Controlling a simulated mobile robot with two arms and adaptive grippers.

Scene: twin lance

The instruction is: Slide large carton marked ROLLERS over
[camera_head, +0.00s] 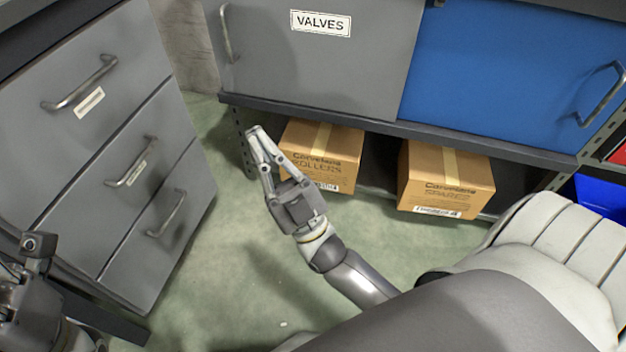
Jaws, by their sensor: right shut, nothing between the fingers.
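The large carton marked ROLLERS (331,150) sits under the shelf unit, at its left end. It is brown cardboard with a tape strip on top and a white label low on its front. My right gripper (255,132) is shut and empty, its fingers pointing up and left. It is at the carton's left side and overlaps its lower left front in the picture; I cannot tell whether they touch. Part of my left gripper (30,245) shows at the lower left edge; its fingers are not clear.
A shelf post (241,140) rises left of the ROLLERS carton. A grey drawer cabinet (110,140) stands at left. A blue bin (601,197) is at far right. Green floor lies clear between.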

